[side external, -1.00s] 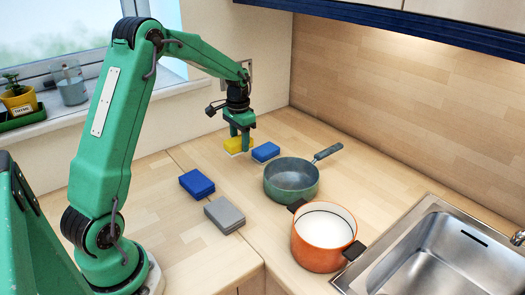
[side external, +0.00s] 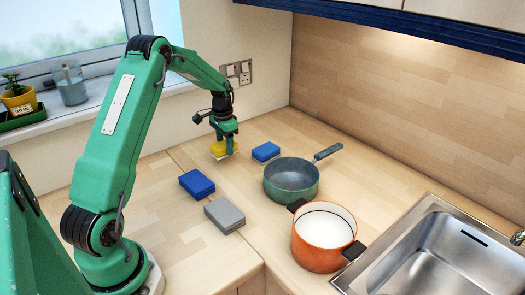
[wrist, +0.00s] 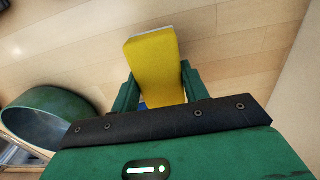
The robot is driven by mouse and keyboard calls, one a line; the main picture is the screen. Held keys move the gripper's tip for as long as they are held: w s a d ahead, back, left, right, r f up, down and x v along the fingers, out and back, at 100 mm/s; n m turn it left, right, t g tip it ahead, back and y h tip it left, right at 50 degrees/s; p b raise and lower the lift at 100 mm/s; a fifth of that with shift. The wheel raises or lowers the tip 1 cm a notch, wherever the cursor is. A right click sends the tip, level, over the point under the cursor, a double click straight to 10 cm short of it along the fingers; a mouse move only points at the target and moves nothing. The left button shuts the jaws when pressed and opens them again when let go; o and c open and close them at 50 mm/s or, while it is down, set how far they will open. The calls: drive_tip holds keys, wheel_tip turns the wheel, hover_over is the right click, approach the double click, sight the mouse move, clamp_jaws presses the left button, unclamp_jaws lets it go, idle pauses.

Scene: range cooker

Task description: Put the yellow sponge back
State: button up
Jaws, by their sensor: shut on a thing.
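The yellow sponge (side external: 219,150), with a pale underside, is held between the fingers of my gripper (side external: 226,147) over the back left of the wooden worktop. In the wrist view the yellow sponge (wrist: 154,62) sits between the two green fingers (wrist: 158,90), which are shut on its sides. I cannot tell whether its underside touches the worktop. A blue sponge (side external: 265,152) lies just to its right, apart from it. Another blue sponge (side external: 197,183) and a grey sponge (side external: 224,214) lie nearer the front.
A dark green pan (side external: 291,181) stands right of the sponges, its handle pointing back right. An orange pot (side external: 322,240) is in front of it, beside the steel sink (side external: 450,250). Wall sockets (side external: 238,72) are behind my gripper. Worktop left of the sponges is clear.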

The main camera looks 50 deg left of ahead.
drive_tip(key=shift+f, duration=1.7)
drive_tip(key=shift+f, duration=0.15)
drive_tip(key=o, duration=0.9)
wheel_tip(320, 180, up, 12)
drive_tip(key=shift+r, duration=0.2)
